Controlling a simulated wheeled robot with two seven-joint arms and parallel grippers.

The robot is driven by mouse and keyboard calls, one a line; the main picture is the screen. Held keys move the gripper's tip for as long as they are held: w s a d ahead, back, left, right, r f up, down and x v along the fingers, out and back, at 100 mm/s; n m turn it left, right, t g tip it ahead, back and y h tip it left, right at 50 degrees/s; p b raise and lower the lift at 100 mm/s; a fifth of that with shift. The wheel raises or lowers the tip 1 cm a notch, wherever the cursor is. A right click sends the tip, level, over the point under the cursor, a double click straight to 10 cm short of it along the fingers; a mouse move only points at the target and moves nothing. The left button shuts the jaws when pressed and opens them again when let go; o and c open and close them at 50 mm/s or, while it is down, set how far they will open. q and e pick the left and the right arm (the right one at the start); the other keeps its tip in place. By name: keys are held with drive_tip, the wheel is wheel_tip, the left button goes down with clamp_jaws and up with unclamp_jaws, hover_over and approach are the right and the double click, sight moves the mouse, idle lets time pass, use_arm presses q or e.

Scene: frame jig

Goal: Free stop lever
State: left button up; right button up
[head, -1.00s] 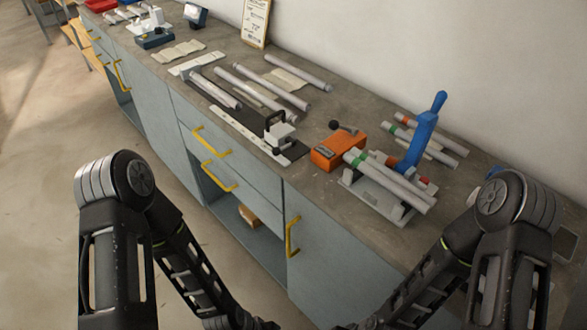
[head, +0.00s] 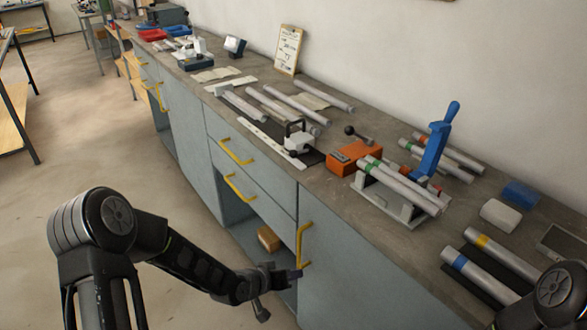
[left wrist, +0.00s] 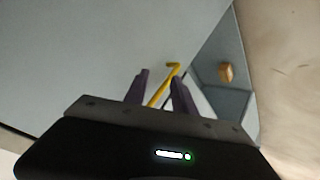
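An orange block (head: 355,156) with a black-knobbed lever (head: 357,133) sits on the bench; the lever leans with its knob up and to the left. A grey jig (head: 408,212) beside it holds tubes with green bands (head: 404,182), and an upright blue lever (head: 437,140) stands behind. I cannot tell for sure which lever is the stop lever. My left gripper (head: 279,291) is open and empty, low in front of the cabinet, well below the bench top. In the left wrist view its two fingers (left wrist: 160,92) stand apart. My right gripper is out of view.
A yellow door handle (head: 304,245) is close to my left gripper; it also shows beyond the fingers in the left wrist view (left wrist: 164,84). An open shelf holds a brown box (head: 268,238). A white clamp (head: 298,140) and loose tubes (head: 488,263) lie along the bench.

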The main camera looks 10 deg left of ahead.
use_arm(q)
drive_tip(key=w+a+r+m+t+b, duration=0.1)
drive_tip(key=w+a+r+t+b, duration=0.2)
drive_tip(key=w+a+r, duration=0.45)
drive_tip(key=m+t+h+b, duration=0.2)
drive_tip(key=m+t+h, duration=0.1)
drive_tip(key=m+h, duration=0.25)
approach(291, 156)
drive_tip(key=x, duration=0.3)
drive_tip(key=shift+s+a+r+m+y, duration=0.15)
drive_tip(key=shift+m+y, duration=0.1)
drive_tip(key=shift+y, duration=0.2)
drive_tip(key=x, duration=0.8)
drive_tip(key=shift+b, duration=0.35)
